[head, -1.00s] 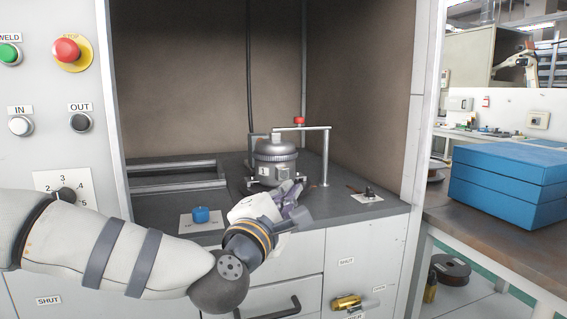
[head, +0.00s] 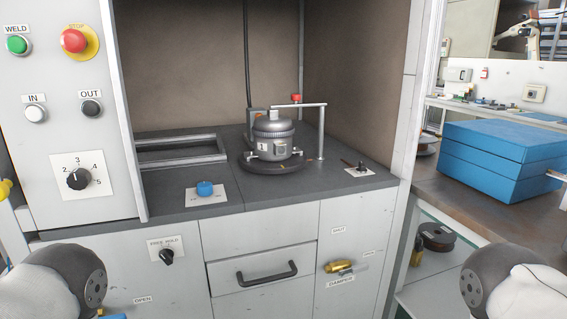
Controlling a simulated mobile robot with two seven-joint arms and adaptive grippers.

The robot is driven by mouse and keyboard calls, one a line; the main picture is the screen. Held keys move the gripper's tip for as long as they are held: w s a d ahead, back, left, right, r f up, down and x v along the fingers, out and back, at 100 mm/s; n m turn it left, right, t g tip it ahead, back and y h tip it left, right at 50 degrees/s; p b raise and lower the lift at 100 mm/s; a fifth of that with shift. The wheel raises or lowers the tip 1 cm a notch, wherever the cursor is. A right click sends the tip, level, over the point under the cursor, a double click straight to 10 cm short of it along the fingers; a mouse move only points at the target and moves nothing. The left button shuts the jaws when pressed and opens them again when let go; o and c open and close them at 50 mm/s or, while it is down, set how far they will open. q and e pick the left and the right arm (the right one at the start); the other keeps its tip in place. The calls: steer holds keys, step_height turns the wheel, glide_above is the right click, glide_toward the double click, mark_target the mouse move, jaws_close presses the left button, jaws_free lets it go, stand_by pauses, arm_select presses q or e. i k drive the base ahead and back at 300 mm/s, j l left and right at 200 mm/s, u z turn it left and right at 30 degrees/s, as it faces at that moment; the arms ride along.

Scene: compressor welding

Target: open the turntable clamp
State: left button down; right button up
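The round turntable (head: 277,168) is a dark disc on the cabinet's worktop. The grey compressor (head: 272,133) stands upright on it. Small light clamp jaws show at the compressor's left (head: 250,156) and right (head: 297,153) near its foot; whether they press on it is too small to tell. A small dark lever (head: 361,167) on a white plate is to the right of the turntable. A blue knob (head: 205,188) on a white plate is at the front left. Only rounded joints of my two arms show at the bottom corners; both grippers are out of view.
A metal post with a crossbar (head: 321,130) rises beside the compressor and reaches over it. The drawer handle (head: 267,274), a FREE/HOLD knob (head: 167,256) and a brass valve (head: 340,267) are on the front. A blue box (head: 500,165) sits on the right bench. The front worktop is clear.

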mark_target(296, 97)
steer(key=k+l, duration=0.2)
steer(key=k, duration=0.45)
steer(key=k+l, duration=0.2)
steer(key=k, duration=0.45)
steer(key=k+l+u, duration=0.1)
steer(key=k, duration=0.55)
steer(key=i+j, duration=0.15)
steer(key=i, duration=0.2)
steer(key=i+j, duration=0.2)
steer(key=i+l, duration=0.15)
steer(key=i, duration=0.3)
steer(key=i+l, duration=0.15)
steer(key=i, duration=0.3)
steer(key=i+l, duration=0.15)
steer(key=i, duration=0.3)
steer(key=i+l+u, duration=0.45)
steer(key=i+l, duration=0.4)
steer(key=i+l+z, duration=0.1)
steer(key=z, duration=0.2)
steer(key=l+u, duration=0.2)
steer(key=u, duration=0.15)
